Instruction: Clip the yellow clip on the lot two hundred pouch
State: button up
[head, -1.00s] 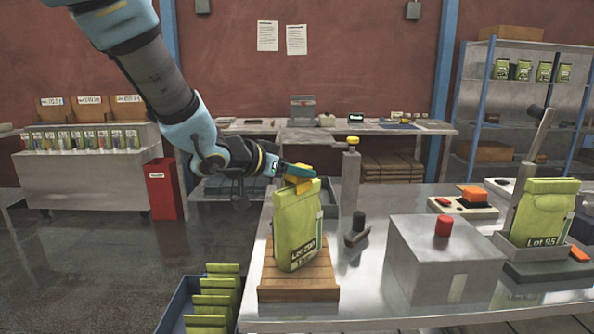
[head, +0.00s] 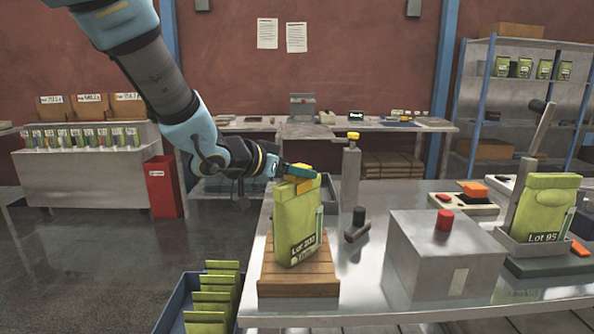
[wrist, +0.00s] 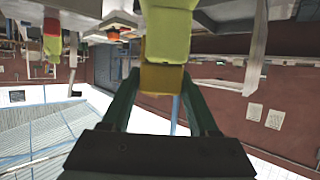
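The lot 200 pouch (head: 295,228) is green and stands upright on a wooden stand on the steel table. My gripper (head: 298,171) is at its top edge, coming from the left. The yellow clip (head: 304,185) is at the pouch's top, partly hidden by my teal fingers. In the wrist view the clip (wrist: 161,78) lies between the two fingertips (wrist: 160,76), with the pouch (wrist: 168,30) directly beyond it. The fingers appear closed on the clip's sides. The clip overlaps the pouch's top edge; how deeply it sits is hidden.
The wooden stand (head: 298,285) is near the table's front left edge. A grey post with a yellow top (head: 351,180) and a grey box with a red button (head: 443,255) stand to the right. A lot 95 pouch (head: 542,215) is further right. A blue crate (head: 180,300) holds several pouches below left.

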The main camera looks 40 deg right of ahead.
jog(key=o, duration=0.4)
jog(key=shift+c, duration=0.2)
jog(key=shift+a, duration=0.1)
jog(key=v, duration=1.1)
jog(key=w+a+f+n+t+y, duration=0.3)
jog(key=w+a+f+n+y, duration=0.1)
jog(key=w+a, duration=0.4)
jog(key=w+a+f+n+t+y, duration=0.35)
jog(key=w+a, duration=0.35)
jog(key=a, duration=0.3)
jog(key=a+f+n+g+y, duration=0.2)
jog(key=a+f+n+y, duration=0.25)
jog(key=a, duration=0.65)
jog(key=s+a+f+n+g+y, duration=0.1)
jog(key=s+a+f+n+g, duration=0.2)
jog(key=s+a, duration=0.6)
notch_tip(320, 180, down, 3)
jog(key=shift+s+a+r+n+g, duration=0.3)
jog(key=shift+s+g, duration=0.1)
jog(key=shift+g, duration=0.25)
